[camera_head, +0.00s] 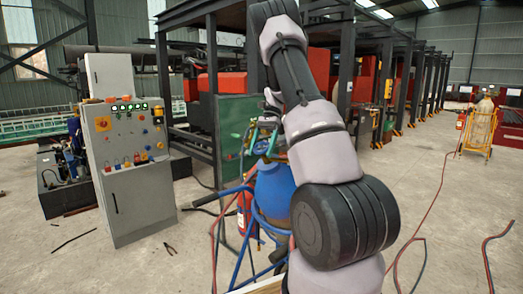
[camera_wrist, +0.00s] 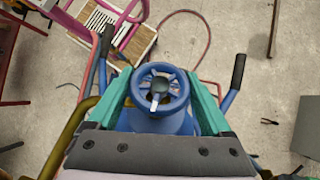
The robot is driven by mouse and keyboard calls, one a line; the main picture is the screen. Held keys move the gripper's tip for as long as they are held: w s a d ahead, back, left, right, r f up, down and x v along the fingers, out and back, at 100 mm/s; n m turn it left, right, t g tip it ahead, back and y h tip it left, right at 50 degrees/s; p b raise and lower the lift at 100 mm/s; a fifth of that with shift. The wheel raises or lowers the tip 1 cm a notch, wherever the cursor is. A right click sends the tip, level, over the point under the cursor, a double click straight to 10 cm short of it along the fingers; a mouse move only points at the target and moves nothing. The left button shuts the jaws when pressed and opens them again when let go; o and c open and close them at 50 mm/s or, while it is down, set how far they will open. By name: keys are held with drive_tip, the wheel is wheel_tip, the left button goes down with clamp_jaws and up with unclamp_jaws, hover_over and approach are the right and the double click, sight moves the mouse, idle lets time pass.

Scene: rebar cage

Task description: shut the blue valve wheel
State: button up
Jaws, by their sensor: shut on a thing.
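The blue valve wheel (camera_wrist: 174,104) is a spoked ring with a pale piece at its hub. It shows in the middle of the wrist view, on top of a blue body. The teal fingers of my gripper (camera_wrist: 160,96) stand on its left and right sides, shut on its rim. In the head view, my gripper (camera_head: 263,137) is partly hidden by my arm, above a blue cylinder (camera_head: 273,188). I cannot make out the wheel clearly there.
A grey control cabinet (camera_head: 130,165) stands left of the cylinder. Blue handle bars (camera_head: 218,196) and red hoses surround the cylinder. Pliers (camera_head: 170,249) lie on the floor. A yellow cart (camera_head: 478,130) with a tank stands at the far right. Open floor lies between.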

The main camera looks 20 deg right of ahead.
drive_tip(key=o, duration=1.2)
drive_tip(key=shift+c, duration=0.2)
drive_tip(key=v, duration=1)
drive_tip(key=shift+d+r, duration=0.15)
drive_tip(key=shift+r, duration=0.15)
drive_tip(key=shift+w, duration=0.1)
